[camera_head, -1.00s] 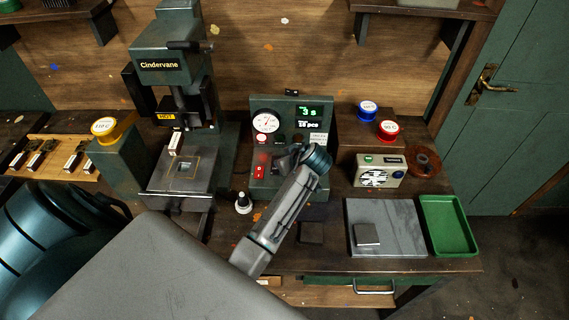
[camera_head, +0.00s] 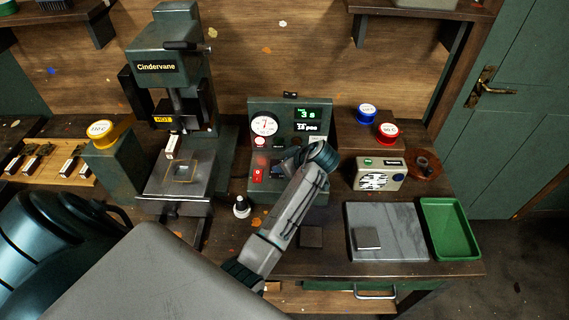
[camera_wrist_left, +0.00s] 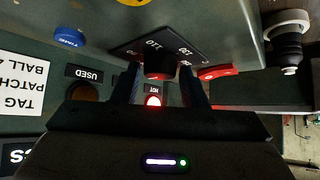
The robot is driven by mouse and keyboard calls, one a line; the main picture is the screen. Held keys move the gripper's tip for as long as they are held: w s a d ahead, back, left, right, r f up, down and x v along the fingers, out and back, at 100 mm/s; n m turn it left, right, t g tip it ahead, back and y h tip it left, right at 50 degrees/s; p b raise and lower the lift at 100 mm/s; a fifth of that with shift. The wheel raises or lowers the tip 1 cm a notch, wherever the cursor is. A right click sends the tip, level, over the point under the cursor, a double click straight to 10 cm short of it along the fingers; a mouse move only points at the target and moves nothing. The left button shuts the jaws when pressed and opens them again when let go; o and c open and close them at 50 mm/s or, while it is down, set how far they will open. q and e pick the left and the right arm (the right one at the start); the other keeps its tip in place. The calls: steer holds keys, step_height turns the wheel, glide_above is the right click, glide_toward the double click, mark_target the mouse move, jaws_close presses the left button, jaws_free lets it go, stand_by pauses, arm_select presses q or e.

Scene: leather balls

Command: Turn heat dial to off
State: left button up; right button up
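The green control box (camera_head: 262,103) stands on the bench in the head view. My left gripper (camera_wrist_left: 160,76) has one finger on each side of the dial. The fingers look apart, and I cannot tell whether they touch it. In the head view my left wrist hides most of the dial and fingertips. The dial's pointer is not clear. My right gripper is not in view.
A red switch (camera_head: 258,174) is close left of my wrist; a lit red lamp (camera_wrist_left: 153,101) shows between the fingers. The press (camera_head: 172,62), with a HOT sign, stands left. A radio (camera_head: 380,174), grey slab (camera_head: 395,215) and green tray (camera_head: 450,228) are right.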

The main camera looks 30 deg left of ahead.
arm_select(q)
steer(key=shift+o, duration=1)
steer(key=shift+d+r, duration=0.15)
steer(key=shift+r, duration=0.1)
steer(key=p+v, duration=0.4)
steer(key=v, duration=0.2)
steer(key=shift+v, duration=2.1)
steer(key=shift+d+f, duration=0.1)
steer(key=shift+d, duration=0.1)
